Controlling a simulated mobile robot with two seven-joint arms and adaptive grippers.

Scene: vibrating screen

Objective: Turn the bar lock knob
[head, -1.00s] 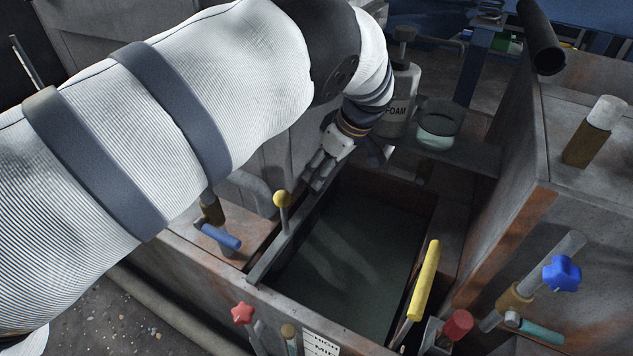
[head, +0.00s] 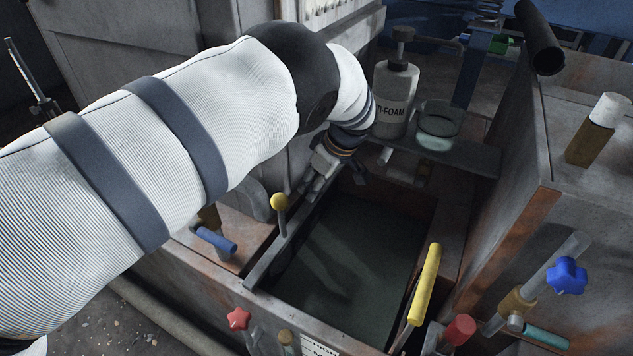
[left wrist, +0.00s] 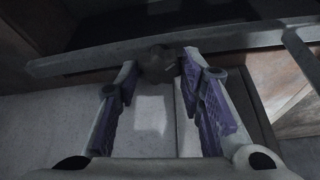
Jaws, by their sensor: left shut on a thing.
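A grey bar (head: 266,262) runs along the left edge of a dark, open tank. It also crosses the top of the left wrist view (left wrist: 95,59). A dark round knob (left wrist: 158,63) sits at the bar, between my left fingertips in the left wrist view. I take it to be the bar lock knob. My left gripper (head: 311,189) is shut on it at the far part of the bar. In the head view the knob is hidden by the fingers. My right gripper is in neither view.
A yellow ball-topped lever (head: 280,203) stands close to the gripper. A foam bottle (head: 396,100) and a glass beaker (head: 438,125) stand on a shelf behind. A yellow handle (head: 424,284) rises at the tank's right. The tank (head: 350,265) is open below.

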